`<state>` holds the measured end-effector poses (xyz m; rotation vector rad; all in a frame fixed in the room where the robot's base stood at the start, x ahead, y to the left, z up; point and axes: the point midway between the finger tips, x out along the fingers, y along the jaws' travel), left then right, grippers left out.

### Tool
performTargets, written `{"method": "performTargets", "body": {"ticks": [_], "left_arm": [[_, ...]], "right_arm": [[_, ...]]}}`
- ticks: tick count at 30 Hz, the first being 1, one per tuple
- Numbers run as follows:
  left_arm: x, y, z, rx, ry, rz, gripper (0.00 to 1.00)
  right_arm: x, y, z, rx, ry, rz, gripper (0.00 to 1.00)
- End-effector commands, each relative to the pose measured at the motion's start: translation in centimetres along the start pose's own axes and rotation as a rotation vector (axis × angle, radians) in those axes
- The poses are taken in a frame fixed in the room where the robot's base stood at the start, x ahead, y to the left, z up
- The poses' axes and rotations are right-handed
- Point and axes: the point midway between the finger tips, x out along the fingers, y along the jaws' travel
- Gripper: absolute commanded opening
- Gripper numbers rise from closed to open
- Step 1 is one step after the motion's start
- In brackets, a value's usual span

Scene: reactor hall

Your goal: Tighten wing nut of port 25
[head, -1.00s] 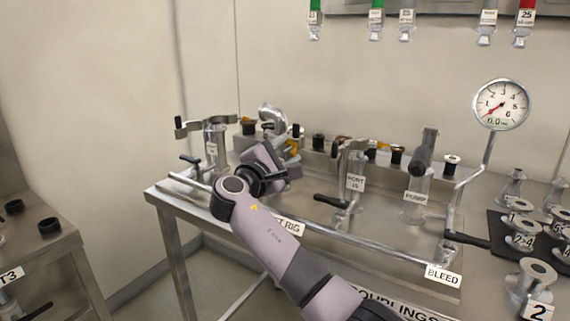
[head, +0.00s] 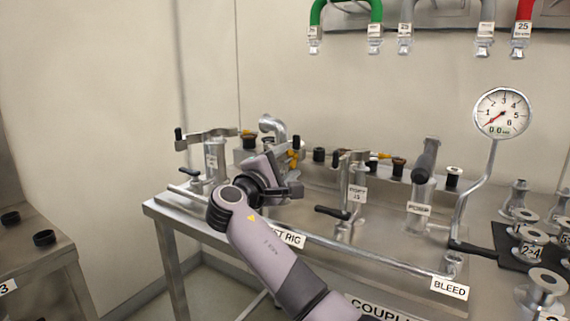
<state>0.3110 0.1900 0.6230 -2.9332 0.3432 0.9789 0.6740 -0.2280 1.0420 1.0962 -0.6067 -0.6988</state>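My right gripper (head: 288,178) is over the left part of the test rig bench (head: 310,216), its arm coming up from the bottom. Its wrist hides most of its fingers, and their opening does not show. Just behind it stand a bent metal fitting (head: 271,125) and a yellow part (head: 296,155), partly hidden; I cannot tell whether the gripper touches them. A port (head: 212,160) with a clamp on top stands to the left, its label too small to read. Another clamped port (head: 357,195) stands to the right, its label seeming to read 15. My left gripper is out of view.
A pump fitting (head: 421,190) and a pressure gauge (head: 501,113) near zero stand to the right. Several couplings stand on a black mat (head: 490,255). Green, grey and red hoses hang above; the red hose tag (head: 521,29) reads 25. A rail (head: 345,240) runs along the bench front.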

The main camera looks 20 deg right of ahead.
Motion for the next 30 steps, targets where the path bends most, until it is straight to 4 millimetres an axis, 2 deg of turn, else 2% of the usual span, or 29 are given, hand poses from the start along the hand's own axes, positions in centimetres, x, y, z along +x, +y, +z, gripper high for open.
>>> {"method": "performTargets", "body": {"ticks": [11, 22, 30], "left_arm": [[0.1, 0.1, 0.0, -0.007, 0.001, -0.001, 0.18], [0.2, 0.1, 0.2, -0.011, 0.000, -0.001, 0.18], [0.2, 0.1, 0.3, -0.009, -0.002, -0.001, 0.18]], "right_arm": [[-0.3, 0.0, 0.0, 0.000, 0.001, 0.001, 0.71], [-5.8, 0.0, -0.1, 0.000, 0.003, 0.000, 0.71], [-7.2, 0.0, 0.0, -0.001, 0.000, 0.000, 0.71]]}}
